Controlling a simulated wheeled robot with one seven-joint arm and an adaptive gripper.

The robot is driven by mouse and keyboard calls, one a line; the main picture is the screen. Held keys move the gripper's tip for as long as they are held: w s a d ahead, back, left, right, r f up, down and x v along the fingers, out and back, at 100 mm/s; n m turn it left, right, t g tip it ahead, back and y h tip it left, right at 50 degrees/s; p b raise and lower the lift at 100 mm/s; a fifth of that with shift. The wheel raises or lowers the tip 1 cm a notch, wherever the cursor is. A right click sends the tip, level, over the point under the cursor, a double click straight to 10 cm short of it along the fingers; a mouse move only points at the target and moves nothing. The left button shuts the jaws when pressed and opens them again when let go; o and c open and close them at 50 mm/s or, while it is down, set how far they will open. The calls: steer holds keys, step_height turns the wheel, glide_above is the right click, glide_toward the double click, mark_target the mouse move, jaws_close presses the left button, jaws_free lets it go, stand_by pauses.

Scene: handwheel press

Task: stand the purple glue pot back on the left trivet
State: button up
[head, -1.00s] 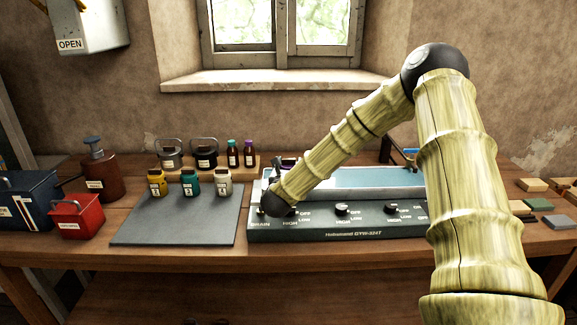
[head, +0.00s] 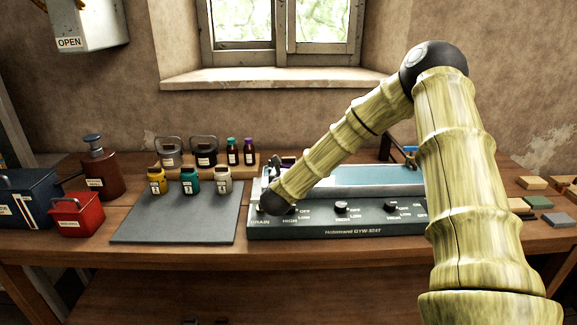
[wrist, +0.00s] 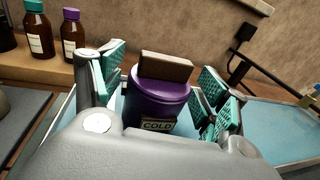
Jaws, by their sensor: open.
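The purple glue pot (wrist: 160,100) has a brown block-like handle on its lid and a label reading COLD. It looks upright in the wrist view, at the left end of the blue-floored bath (wrist: 275,118). In the head view only a bit of purple (head: 288,161) shows behind my arm. My gripper (wrist: 163,88) is open, with one teal-padded finger on each side of the pot. I cannot tell whether the pads touch it. The pot's base is hidden behind my gripper's body, and I cannot make out the left trivet in either view.
The bath's control panel (head: 345,233) with knobs faces front. Left of it lies a grey mat (head: 180,222) with yellow, teal and white jars at its back edge. A wooden rack (head: 255,169) with pots and bottles stands behind. A red box (head: 76,217) is further left.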

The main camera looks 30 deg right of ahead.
steer(key=b+v, duration=0.3)
steer(key=v, duration=0.9)
steer(key=shift+r, duration=0.1)
